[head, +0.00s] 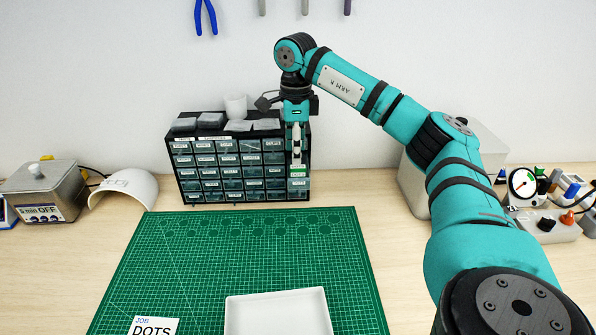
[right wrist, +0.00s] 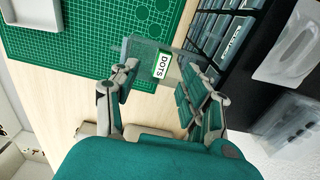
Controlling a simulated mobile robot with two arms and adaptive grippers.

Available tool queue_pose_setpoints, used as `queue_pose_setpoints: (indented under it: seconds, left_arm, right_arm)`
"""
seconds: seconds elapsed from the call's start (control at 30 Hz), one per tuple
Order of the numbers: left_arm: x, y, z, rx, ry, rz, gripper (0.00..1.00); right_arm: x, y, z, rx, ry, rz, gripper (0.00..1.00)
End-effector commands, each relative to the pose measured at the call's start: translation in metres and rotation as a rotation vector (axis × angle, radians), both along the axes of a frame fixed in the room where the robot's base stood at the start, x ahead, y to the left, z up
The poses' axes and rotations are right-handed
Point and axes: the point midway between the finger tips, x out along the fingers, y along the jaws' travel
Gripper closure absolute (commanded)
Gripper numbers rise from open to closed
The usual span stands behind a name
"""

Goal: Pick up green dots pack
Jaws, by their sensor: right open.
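A clear container (right wrist: 145,50) with a green-edged white label (right wrist: 161,65) reading DOTS shows in the right wrist view, just beyond and between my fingertips. In the head view a green and white label (head: 298,173) shows at the right end of the drawer cabinet (head: 240,200), below my right gripper (head: 297,150). My right gripper, also in the right wrist view (right wrist: 163,80), is open with a finger to either side of the label. I cannot tell whether a finger touches the container. Any contents of it cannot be made out. My left gripper is not in view.
A green cutting mat (head: 190,270) lies in front of the cabinet, with a white tray (head: 278,296) and a DOTS job card (head: 153,327) on it. A white cup (head: 236,105) and several small bags stand on the cabinet. A gauge (head: 522,183) stands at the right.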

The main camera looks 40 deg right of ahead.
Motion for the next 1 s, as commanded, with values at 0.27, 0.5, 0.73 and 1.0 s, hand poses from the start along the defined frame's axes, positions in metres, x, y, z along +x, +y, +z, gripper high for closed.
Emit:
queue_pose_setpoints:
  seconds: [0.27,0.5,0.73,1.0]
  left_arm:
    - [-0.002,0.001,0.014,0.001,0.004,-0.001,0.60]
    - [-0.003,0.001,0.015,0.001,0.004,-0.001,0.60]
    - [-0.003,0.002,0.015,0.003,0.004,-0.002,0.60]
    - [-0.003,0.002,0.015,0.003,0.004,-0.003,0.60]
  right_arm:
    - [-0.001,-0.006,-0.039,0.000,0.006,-0.001,0.54]
    - [-0.001,-0.006,-0.050,0.000,0.001,-0.001,0.54]
    - [-0.001,-0.006,-0.050,0.001,0.002,0.000,0.70]
    - [0.000,-0.006,-0.049,0.000,0.001,0.000,0.97]
